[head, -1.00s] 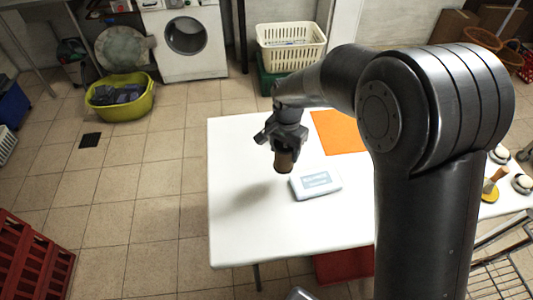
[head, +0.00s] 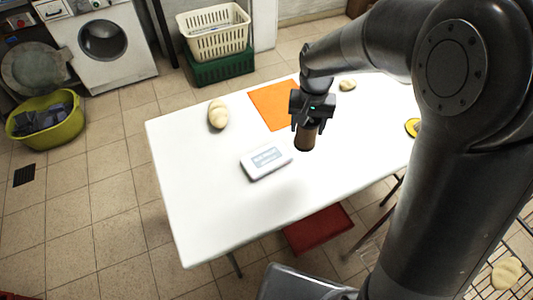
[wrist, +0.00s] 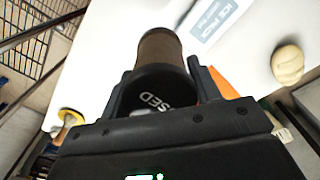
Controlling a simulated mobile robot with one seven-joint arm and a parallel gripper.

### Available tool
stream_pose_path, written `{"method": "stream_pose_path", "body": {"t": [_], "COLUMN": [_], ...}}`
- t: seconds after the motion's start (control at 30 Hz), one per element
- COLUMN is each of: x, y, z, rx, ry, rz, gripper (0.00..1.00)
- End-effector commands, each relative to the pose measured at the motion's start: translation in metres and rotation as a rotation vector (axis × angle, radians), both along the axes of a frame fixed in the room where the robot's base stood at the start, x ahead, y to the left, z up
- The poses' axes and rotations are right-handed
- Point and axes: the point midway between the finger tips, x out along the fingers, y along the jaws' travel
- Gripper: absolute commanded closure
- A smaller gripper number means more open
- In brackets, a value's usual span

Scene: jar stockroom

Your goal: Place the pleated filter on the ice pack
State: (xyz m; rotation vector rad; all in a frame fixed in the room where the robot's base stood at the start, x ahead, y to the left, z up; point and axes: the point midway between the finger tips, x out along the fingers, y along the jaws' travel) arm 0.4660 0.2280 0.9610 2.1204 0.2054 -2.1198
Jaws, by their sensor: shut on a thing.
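The pleated filter (head: 305,138) is a dark brown cylinder, held roughly upright. My gripper (head: 307,126) is shut on it above the white table. The wrist view shows the filter (wrist: 158,48) between the two fingers (wrist: 157,82), with its dark, lettered end towards the camera. The ice pack (head: 266,161) is a flat white block with a pale blue label, lying on the table left of and nearer than the filter. It also shows in the wrist view (wrist: 212,22), partly cut off, with its name printed on it. The filter is apart from the ice pack.
The white table (head: 190,180) has an orange sheet (head: 270,105) behind the ice pack. A pale, lumpy bread-like item (head: 218,114) lies left of the sheet, and a smaller one (head: 347,85) lies behind the gripper. The table's front left is clear. A red item (head: 317,230) is below the front edge.

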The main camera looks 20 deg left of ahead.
Motion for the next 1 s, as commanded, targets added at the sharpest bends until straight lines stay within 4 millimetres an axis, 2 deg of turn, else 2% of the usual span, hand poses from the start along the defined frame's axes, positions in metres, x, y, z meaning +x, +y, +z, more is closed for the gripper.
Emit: {"method": "stream_pose_path", "body": {"t": [0.07,0.4,0.5,0.6,0.77,1.0], "x": [-0.001,-0.009,-0.011,-0.011,-0.012,-0.012], "y": [0.007,0.082,0.098,0.108,0.112,0.112], "z": [-0.005,-0.051,-0.06,-0.066,-0.074,-0.106], "rx": [0.0,0.0,0.0,0.0,0.0,-0.001], "ry": [0.002,0.002,0.001,0.0,0.001,0.002], "rz": [0.006,0.008,0.007,0.005,0.003,0.003], "gripper": [0.7,0.7,0.7,0.7,0.7,0.7]}}
